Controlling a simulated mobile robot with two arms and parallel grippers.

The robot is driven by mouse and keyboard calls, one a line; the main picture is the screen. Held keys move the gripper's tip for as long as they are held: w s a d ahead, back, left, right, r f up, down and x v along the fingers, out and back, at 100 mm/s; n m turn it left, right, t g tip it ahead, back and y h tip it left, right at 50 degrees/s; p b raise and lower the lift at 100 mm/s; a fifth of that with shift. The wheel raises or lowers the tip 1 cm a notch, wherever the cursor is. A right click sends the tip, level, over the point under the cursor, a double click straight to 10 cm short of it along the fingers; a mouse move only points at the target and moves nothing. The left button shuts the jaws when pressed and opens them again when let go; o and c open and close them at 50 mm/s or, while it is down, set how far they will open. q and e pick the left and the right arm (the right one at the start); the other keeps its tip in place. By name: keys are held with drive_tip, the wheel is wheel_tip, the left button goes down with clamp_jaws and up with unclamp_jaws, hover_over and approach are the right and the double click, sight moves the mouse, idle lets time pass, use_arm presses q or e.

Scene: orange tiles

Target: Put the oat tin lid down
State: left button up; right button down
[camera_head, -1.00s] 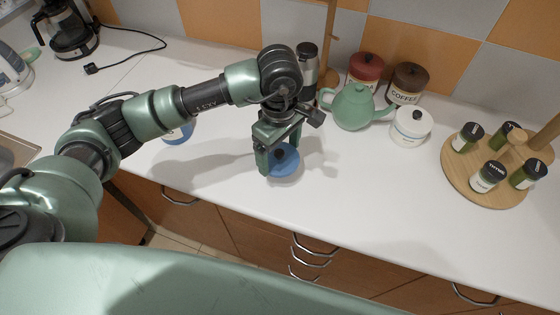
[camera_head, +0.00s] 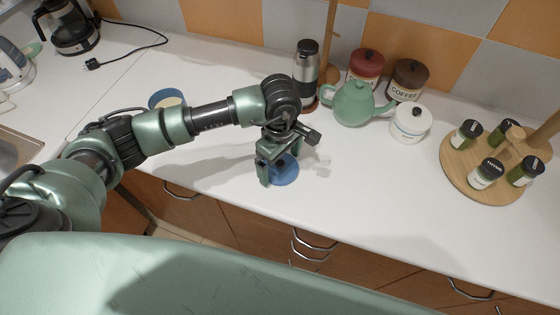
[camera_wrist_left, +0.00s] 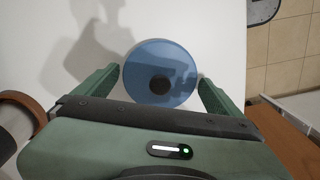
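The oat tin lid (camera_head: 285,173) is a blue disc with a dark knob. A blue open tin (camera_head: 166,98) with pale contents stands behind my left arm. My right gripper is not in view.
The counter (camera_head: 355,190) is clear to the right of the gripper. Behind stand a grinder (camera_head: 306,68), a green teapot (camera_head: 353,104), a white pot (camera_head: 410,125), red (camera_head: 366,66) and brown (camera_head: 408,80) canisters. A round wooden spice stand (camera_head: 487,188) is at the right.

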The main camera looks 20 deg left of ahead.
sight(280, 163)
use_arm(q)
drive_tip(key=shift+r, duration=0.1)
drive_tip(key=shift+r, duration=0.2)
wheel_tip(280, 163, up, 12)
drive_tip(key=b, duration=0.3)
drive_tip(key=shift+b, duration=0.4)
drive_tip(key=shift+f, duration=0.15)
